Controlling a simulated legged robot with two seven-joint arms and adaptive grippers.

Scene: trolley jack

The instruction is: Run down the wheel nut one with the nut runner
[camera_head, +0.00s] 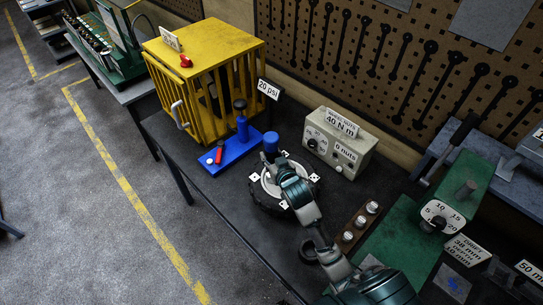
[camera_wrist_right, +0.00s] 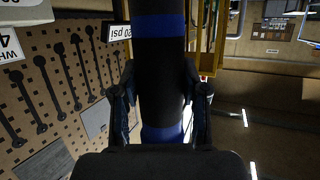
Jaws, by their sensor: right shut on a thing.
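The wheel (camera_head: 258,197) lies flat on the dark bench, with a pale hub and white square pieces around it. My right gripper (camera_head: 273,160) is over the wheel and shut on the nut runner. The nut runner's blue top (camera_head: 270,138) shows above the gripper in the head view. In the right wrist view the nut runner (camera_wrist_right: 162,75) is a dark cylinder with blue bands between the two fingers. Its lower end and wheel nut one are hidden, so I cannot tell whether they touch. My left gripper is out of view.
A beige box (camera_head: 337,146) marked 40 N m and 0 nuts stands behind the wheel. A wooden strip with pale round pieces (camera_head: 348,236) lies to the right. A blue stand (camera_head: 238,148) and a yellow cage (camera_head: 205,75) are at left. A green jack (camera_head: 400,235) is at right.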

